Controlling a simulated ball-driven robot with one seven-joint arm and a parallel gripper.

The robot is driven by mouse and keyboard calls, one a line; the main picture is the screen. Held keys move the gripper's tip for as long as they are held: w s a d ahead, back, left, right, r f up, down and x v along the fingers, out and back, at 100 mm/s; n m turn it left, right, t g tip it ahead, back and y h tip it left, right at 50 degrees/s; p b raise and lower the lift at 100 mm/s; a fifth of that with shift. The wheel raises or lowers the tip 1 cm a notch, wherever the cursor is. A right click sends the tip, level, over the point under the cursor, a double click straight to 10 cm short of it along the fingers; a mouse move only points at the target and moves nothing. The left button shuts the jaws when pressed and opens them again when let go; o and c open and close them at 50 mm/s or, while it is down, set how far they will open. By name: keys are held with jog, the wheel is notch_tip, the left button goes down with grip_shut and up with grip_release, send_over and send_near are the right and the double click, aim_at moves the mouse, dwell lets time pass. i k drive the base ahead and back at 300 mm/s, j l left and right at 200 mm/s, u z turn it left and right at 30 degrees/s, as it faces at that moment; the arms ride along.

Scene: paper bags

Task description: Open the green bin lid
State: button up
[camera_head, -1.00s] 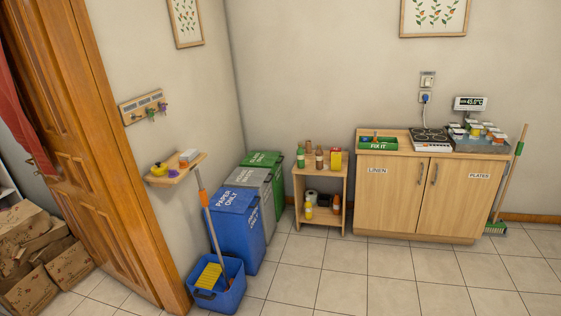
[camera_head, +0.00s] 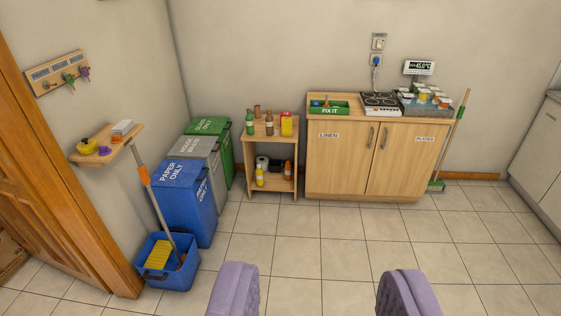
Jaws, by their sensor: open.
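The green bin (camera_head: 224,152) stands in the left corner of the room, at the far end of a row of three bins. Its green lid (camera_head: 208,126) lies shut and carries white lettering that looks like "GLASS ONLY". A grey bin (camera_head: 205,160) stands directly in front of it, and a blue bin (camera_head: 187,200) marked "PAPER ONLY" is nearest. The grey bin hides much of the green bin's front. The bins are some way off across the floor.
A blue bucket (camera_head: 160,277) with a mop stands before the bins, below a wall shelf (camera_head: 108,145). A small wooden shelf unit (camera_head: 271,190) stands right of the green bin. Tiled floor between is clear.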

aim_at(200, 125)
jog(key=i, duration=2.45)
jog(key=i+j+u, duration=0.1)
jog(key=i+u, duration=0.15)
jog(key=i, duration=0.55)
jog(key=i+u, duration=0.2)
jog(key=i, duration=0.65)
jog(key=i+l+u, duration=0.25)
jog(key=i, duration=1.45)
